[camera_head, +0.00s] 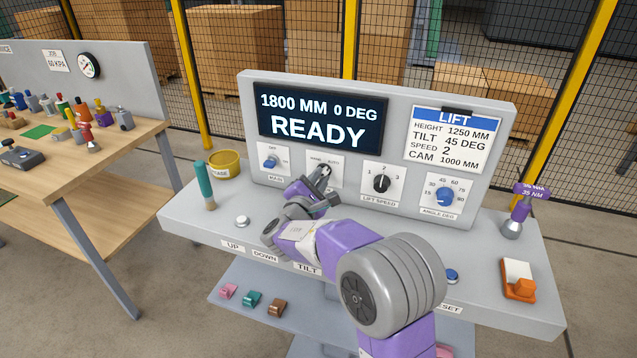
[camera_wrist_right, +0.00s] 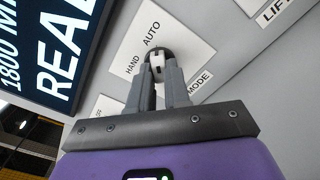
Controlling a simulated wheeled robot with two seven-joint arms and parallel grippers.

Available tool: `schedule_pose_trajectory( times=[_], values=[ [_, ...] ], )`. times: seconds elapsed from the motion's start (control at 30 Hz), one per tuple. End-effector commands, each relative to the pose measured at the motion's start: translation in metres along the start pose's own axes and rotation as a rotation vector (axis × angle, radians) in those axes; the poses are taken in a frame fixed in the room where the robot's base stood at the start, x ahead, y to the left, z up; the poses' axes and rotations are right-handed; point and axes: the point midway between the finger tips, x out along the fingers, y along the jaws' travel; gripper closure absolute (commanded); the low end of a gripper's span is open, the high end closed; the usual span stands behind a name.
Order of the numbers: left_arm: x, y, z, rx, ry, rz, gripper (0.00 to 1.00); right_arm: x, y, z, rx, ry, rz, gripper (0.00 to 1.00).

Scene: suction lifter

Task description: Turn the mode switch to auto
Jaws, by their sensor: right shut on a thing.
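The mode switch (camera_wrist_right: 157,52) is a black round knob with a pale handle, on a white plate marked HAND, AUTO and MODE. In the head view its plate (camera_head: 337,168) is on the console's upright panel below the READY screen, partly covered by my gripper. My right gripper (camera_head: 322,178) is at the switch. In the right wrist view its two grey fingers (camera_wrist_right: 158,76) are shut on the handle, one on each side. The fingers hide part of the knob, so I cannot tell exactly which label the handle points to. My left gripper is not in view.
The MAIN knob (camera_head: 270,162) is left of the mode switch. The LIFT SPEED (camera_head: 382,184) and ANGLE DEG (camera_head: 444,196) knobs are to its right. A teal-handled tool (camera_head: 204,184) and a yellow tin (camera_head: 225,164) stand at the console's left.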

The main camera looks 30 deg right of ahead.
Motion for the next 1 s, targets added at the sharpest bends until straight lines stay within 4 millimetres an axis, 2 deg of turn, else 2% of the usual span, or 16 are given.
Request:
schedule_pose_trajectory(
  times=[0.33, 0.37, 0.5, 0.8, 0.87, 1.0],
  values=[
    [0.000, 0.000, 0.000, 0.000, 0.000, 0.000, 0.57, -0.001, -0.001, -0.001, 0.005, 0.004, -0.002, 1.00],
    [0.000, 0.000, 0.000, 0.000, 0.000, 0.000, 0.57, -0.001, -0.001, -0.001, 0.005, 0.004, -0.002, 0.78],
    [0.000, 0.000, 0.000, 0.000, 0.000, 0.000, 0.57, 0.000, 0.000, -0.001, 0.004, 0.003, -0.001, 0.57],
    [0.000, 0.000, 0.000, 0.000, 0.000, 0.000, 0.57, -0.002, 0.000, -0.001, 0.003, 0.002, -0.001, 0.57],
    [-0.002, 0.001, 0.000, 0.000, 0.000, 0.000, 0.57, -0.006, 0.001, -0.001, 0.003, 0.004, 0.000, 0.57],
    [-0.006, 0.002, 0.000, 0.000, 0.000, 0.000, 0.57, -0.028, 0.002, 0.000, 0.004, 0.006, 0.000, 0.57]
  ],
)
